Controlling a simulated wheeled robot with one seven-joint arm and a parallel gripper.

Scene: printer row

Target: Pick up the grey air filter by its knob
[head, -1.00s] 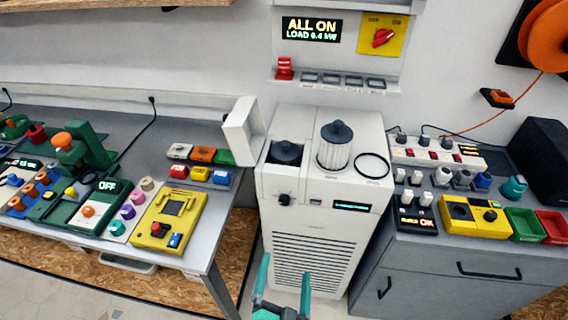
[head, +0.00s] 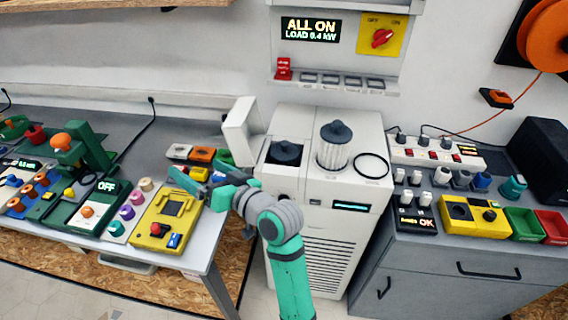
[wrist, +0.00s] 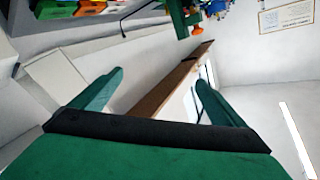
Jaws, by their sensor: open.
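A dark grey filter cap with a knob (head: 286,151) sits in the open square bay on the left of the white machine's top; the filter body below it is hidden. A second filter (head: 334,147), pale and pleated with a dark knobbed cap, stands upright on the machine's top to the right. My gripper (head: 190,172) is left of the machine, over the right end of the left bench, pointing left and apart from both filters. In the wrist view its two teal fingers (wrist: 158,80) are spread with nothing held between them.
The bay's white lid (head: 240,130) stands open between my gripper and the bay. A black ring (head: 371,166) lies right of the pale filter. Coloured switch blocks and a yellow device (head: 168,220) lie on the left bench near my gripper. The space above the machine's top is clear.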

